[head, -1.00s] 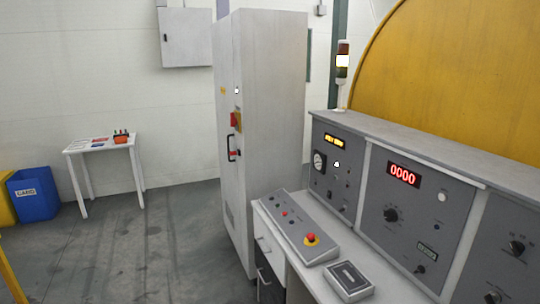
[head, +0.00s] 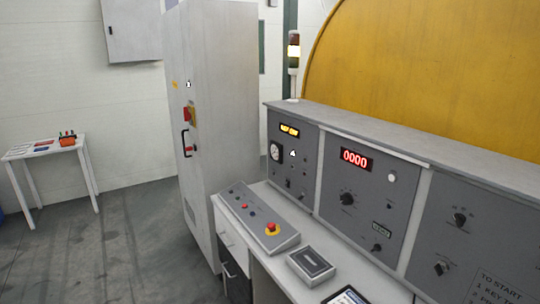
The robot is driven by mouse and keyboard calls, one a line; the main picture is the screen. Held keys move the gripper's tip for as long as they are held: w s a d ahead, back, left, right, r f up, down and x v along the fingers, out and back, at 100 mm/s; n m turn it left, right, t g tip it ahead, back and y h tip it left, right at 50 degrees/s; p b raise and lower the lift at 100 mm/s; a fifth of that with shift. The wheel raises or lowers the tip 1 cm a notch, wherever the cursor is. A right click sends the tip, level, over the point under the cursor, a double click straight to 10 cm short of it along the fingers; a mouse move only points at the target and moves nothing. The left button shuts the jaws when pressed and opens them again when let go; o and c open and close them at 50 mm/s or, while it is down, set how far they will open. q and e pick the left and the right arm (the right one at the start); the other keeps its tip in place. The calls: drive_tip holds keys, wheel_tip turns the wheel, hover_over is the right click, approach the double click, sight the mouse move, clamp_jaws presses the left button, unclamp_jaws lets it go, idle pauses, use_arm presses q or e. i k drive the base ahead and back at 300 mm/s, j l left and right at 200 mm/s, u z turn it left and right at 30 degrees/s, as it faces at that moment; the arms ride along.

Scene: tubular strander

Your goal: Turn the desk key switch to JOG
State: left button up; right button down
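The control desk's upright grey panels (head: 330,198) run from the middle to the right. They carry several black knobs and switches, among them one under the red 0000 display (head: 347,198), one near a small label (head: 376,247), and two on the right panel (head: 460,219) (head: 440,268). I cannot tell which of these is the key switch, and the JOG mark is too small to read. Neither of my grippers is in view.
A sloped button box (head: 257,217) with a red emergency button, a small grey box (head: 311,265) and a tablet (head: 346,296) lie on the desk top. A tall cabinet (head: 222,120) stands left of the desk. Floor between it and a small white table (head: 42,149) is clear.

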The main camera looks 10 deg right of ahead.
sight(440, 268)
drive_tip(key=z, duration=1.75)
